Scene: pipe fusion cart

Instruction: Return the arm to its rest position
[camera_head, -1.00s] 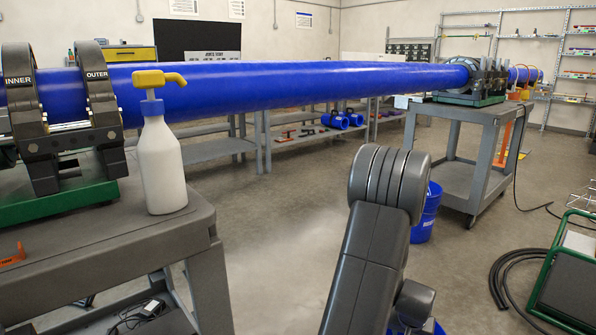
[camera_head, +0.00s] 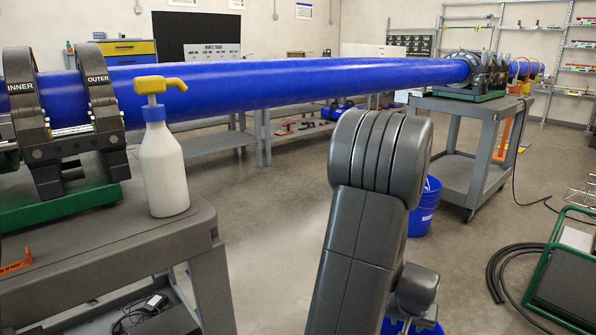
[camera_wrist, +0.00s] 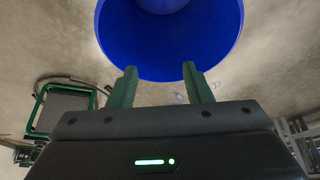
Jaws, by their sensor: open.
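My arm (camera_head: 365,220) rises from the bottom middle of the head view, with its rounded joint below the blue pipe. My gripper (camera_wrist: 158,72) shows in the wrist view as two green fingers set apart, with nothing between them. Ahead of the fingers in the wrist view is a round blue thing (camera_wrist: 170,62), apparently a bucket, with something dark inside it at the top edge. I cannot tell the exact gap between it and the fingers. The gripper itself is not clearly seen in the head view.
A long blue pipe (camera_head: 290,84) spans from clamps (camera_head: 95,85) at left to clamps on a far cart (camera_head: 487,110). A blue bucket (camera_head: 426,205) is on the floor. A green-framed unit (camera_head: 548,262) and black hose (camera_head: 500,268) lie right.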

